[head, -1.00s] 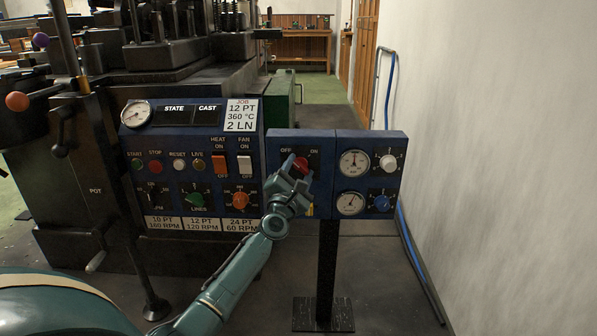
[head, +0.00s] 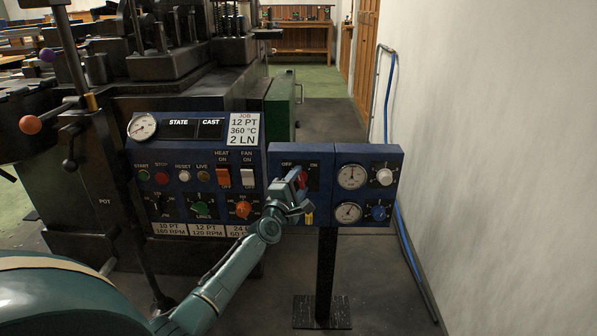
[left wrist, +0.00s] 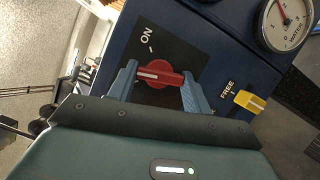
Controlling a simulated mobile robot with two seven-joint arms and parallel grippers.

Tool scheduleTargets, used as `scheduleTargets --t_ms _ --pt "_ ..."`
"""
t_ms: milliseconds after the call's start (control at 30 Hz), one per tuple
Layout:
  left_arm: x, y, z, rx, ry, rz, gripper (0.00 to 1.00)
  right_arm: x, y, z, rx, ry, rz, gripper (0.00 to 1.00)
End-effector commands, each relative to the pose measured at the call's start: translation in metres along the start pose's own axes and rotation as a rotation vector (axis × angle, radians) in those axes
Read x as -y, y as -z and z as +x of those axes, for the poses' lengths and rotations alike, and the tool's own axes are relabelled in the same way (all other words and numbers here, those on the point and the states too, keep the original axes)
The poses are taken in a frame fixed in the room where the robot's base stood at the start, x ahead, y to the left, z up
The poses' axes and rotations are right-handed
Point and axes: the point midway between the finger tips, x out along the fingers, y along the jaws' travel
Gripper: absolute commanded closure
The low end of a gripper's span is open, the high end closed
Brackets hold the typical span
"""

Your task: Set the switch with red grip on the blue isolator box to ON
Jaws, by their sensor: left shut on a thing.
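The blue isolator box (head: 272,165) stands on a black post, with OFF and ON printed above its switch. The red grip (head: 302,179) of the switch looks nearly upright in the head view, between the two labels. My left gripper (head: 300,187) is at the box and partly covers the switch. In the left wrist view, the red grip (left wrist: 174,79) lies between my two gripper fingers (left wrist: 157,84), which are shut on it. The white line on the grip points to one side of the ON mark, not at it. The OFF label is hidden in that view.
A yellow lever (left wrist: 250,101) marked FREE sits close to my gripper. A gauge panel (head: 366,184) adjoins the box on the right. A control panel (head: 180,155) with knobs and rocker switches adjoins it on the left. A plain wall stands farther right.

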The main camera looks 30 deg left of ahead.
Motion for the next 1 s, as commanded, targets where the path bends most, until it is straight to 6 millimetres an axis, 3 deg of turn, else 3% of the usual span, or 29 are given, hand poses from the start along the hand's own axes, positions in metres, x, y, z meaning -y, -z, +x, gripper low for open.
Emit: scheduleTargets --t_ms 33,233,633,1000 --pt "-0.007 -0.002 0.0 0.0 0.022 0.041 0.74 -0.003 0.008 -0.003 0.05 -0.001 0.02 0.5" --pt "-0.008 -0.002 0.0 0.0 0.095 0.217 0.74 -0.003 0.009 -0.016 0.247 0.023 0.095 0.5" --pt "-0.01 -0.004 0.001 0.001 0.241 0.565 0.74 -0.034 0.078 -0.047 0.167 -0.079 0.259 0.5" --pt "-0.008 -0.004 0.001 0.002 0.351 0.833 0.74 -0.02 0.068 -0.028 0.299 -0.029 0.318 0.5"
